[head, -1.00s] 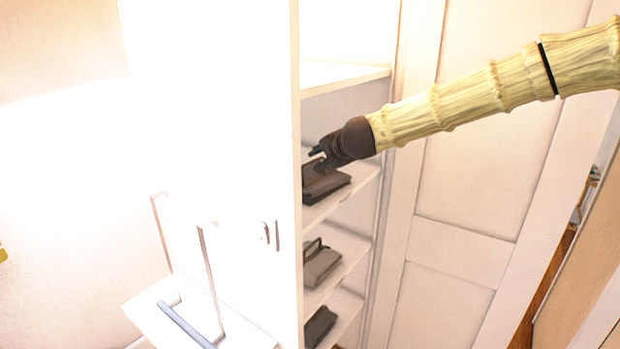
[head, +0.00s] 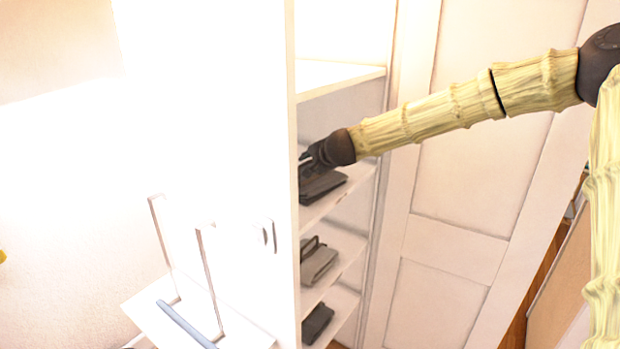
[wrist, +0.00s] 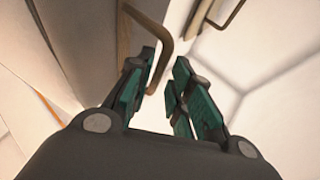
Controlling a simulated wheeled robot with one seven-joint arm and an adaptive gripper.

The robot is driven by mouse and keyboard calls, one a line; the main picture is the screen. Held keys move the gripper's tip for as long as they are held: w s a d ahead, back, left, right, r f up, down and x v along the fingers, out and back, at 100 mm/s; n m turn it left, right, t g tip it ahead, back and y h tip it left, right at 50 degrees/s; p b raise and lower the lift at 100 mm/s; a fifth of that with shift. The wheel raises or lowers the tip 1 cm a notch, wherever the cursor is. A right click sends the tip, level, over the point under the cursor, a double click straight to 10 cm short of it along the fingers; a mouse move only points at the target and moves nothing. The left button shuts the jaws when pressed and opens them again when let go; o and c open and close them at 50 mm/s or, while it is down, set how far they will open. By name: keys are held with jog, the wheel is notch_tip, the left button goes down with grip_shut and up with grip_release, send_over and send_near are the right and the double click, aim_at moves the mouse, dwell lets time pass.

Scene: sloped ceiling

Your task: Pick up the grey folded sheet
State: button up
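Grey folded items lie on the shelves of an open white cabinet in the head view. A dark grey one (head: 324,188) is on the upper shelf, a lighter grey one (head: 317,263) with a dark loop on top is on the middle shelf, and a dark one (head: 317,324) is lower. I cannot tell which is the grey folded sheet. My gripper (head: 306,160) is just above the upper item, its tips partly behind the cabinet's side edge. In the wrist view, its teal-padded fingers (wrist: 163,82) stand apart with nothing visible gripped between them.
A tall white panel (head: 297,110) borders the shelves on the left, close to my gripper. A brown bent bar (wrist: 165,38) is just beyond the fingertips; another (wrist: 230,14) is farther right. A shelf (head: 340,75) lies above my gripper. The left side is washed out by glare.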

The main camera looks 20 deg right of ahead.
aim_at(309, 162)
jog(key=shift+p+x, duration=0.35)
jog(key=shift+x, duration=1.35)
jog(key=shift+d, duration=0.1)
jog(key=shift+c, duration=0.5)
grip_shut()
